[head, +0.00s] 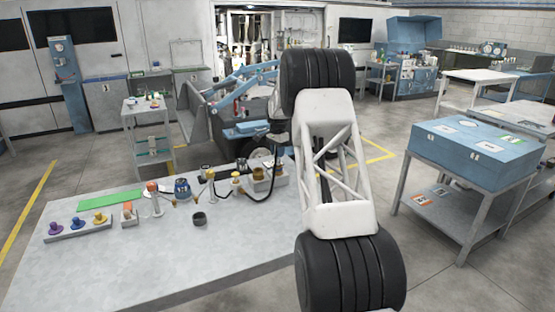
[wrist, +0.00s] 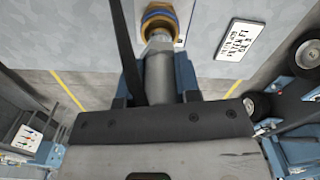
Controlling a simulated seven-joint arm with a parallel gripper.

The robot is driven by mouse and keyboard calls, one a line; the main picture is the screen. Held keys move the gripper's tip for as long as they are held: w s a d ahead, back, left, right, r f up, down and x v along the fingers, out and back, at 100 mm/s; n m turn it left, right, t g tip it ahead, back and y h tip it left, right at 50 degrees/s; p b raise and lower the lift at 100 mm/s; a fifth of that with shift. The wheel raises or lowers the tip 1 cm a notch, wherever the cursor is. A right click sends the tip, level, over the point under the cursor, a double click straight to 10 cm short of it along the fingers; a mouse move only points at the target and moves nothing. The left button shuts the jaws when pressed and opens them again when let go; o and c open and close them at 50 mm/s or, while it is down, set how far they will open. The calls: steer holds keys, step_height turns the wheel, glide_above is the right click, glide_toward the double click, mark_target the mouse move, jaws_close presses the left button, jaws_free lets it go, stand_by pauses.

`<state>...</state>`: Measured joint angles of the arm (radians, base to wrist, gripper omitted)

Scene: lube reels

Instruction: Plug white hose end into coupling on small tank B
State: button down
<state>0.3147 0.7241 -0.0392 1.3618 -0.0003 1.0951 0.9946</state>
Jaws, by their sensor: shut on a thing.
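My gripper (wrist: 158,85) is shut on a grey-white hose end (wrist: 159,72), which lies between its blue fingers in the wrist view. A black hose (wrist: 124,45) runs up beside the hose end. The hose end's tip meets the lower edge of a brass-orange coupling (wrist: 152,22) with a blue surround at the top. I cannot tell whether the tip is inside or just in front of it. In the head view my gripper (head: 279,142) is small and dark over the table's far edge, and the black hose (head: 273,187) curves down below it. I cannot identify tank B's label.
A white plate with black lettering (wrist: 240,40) lies right of the coupling on a grey surface. The grey table (head: 180,255) holds coloured caps on a strip (head: 78,229), a dark cup (head: 199,218) and several small fittings. Its front is clear. A blue box (head: 470,150) stands on a cart at right.

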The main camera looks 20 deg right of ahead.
steer(key=shift+f, duration=1.7)
steer(key=shift+f, duration=0.15)
steer(key=c, duration=0.8)
jaws_free()
step_height(320, 180, up, 12)
steer(key=shift+r, duration=0.15)
